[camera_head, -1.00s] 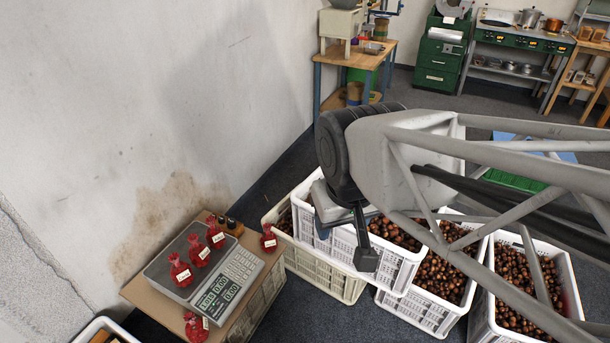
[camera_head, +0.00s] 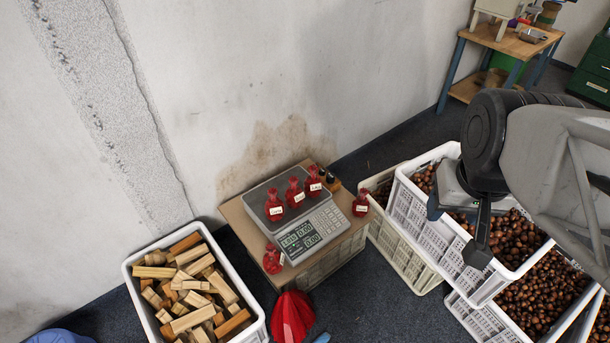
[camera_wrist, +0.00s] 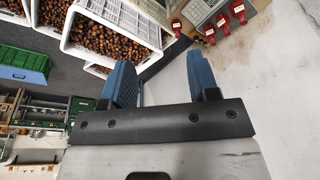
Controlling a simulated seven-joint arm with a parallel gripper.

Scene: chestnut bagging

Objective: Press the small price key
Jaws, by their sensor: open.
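The grey price scale (camera_head: 275,200) stands on a cardboard-coloured box. Its keypad (camera_head: 331,218) is at the right of its front, beside a lit green display (camera_head: 298,240). The small price key is too small to pick out. A corner of the scale (camera_wrist: 198,10) shows at the top of the wrist view. My gripper (camera_head: 478,250) is over the chestnut crates, right of the scale and apart from it. In the wrist view my gripper (camera_wrist: 160,62) has its two blue fingers apart with nothing between them.
Red labelled bags stand on the scale, one (camera_head: 294,192) in the middle; others (camera_head: 360,203) (camera_head: 272,259) sit beside it. White chestnut crates (camera_head: 420,225) stand to the right. A crate of wood blocks (camera_head: 255,325) and a red bag-like object (camera_head: 291,318) are in front.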

